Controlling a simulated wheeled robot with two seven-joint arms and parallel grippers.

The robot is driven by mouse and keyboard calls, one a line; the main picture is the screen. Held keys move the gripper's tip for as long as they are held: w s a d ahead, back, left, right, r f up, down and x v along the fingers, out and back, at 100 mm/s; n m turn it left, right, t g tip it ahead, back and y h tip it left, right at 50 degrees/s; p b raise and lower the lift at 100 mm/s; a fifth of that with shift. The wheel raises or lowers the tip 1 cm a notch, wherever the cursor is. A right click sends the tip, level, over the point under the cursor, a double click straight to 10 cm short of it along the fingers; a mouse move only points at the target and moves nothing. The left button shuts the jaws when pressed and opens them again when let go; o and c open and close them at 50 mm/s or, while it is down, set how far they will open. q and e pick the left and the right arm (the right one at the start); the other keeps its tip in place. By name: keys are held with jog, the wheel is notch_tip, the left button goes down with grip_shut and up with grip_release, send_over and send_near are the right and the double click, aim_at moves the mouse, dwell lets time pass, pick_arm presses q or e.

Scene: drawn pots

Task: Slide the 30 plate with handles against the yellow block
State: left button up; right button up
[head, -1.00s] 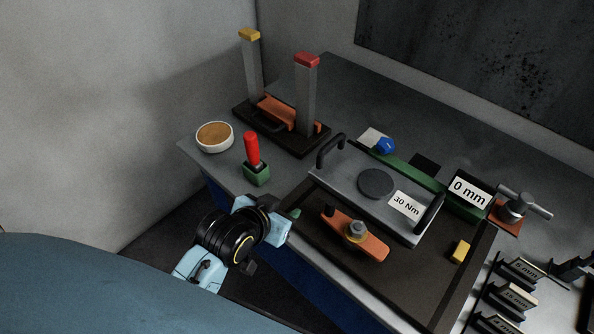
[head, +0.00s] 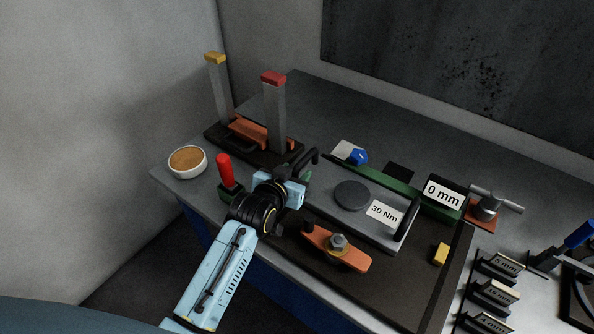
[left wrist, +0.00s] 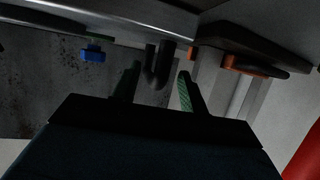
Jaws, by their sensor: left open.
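The grey plate labelled 30 Nm (head: 330,213) lies on the dark base. It has a round dark disc on top and a black handle at each end. The yellow block (head: 440,254) sits on the base to the right of the plate, with a gap between them. My left gripper (head: 302,180) is at the plate's left handle (head: 313,156) and partly hides it. In the left wrist view, its green-tipped fingers (left wrist: 156,88) are open, with the dark hooked handle (left wrist: 157,66) between or just beyond them. I cannot tell whether they touch it. My right gripper is not in view.
An orange clamp bar with a bolt (head: 337,247) stands in front of the plate. A green rail (head: 377,176) with a 0 mm sign (head: 443,195) runs behind it. A red-handled tool (head: 224,168) and a bowl (head: 187,162) stand left of my arm. Labelled blocks (head: 492,292) stand right.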

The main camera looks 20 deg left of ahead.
pick_arm(q)
jog(key=shift+x, duration=1.1)
jog(key=shift+c, duration=0.4)
grip_shut()
dwell(0.4)
jog(key=shift+s+d, duration=0.25)
jog(key=shift+d, duration=0.1)
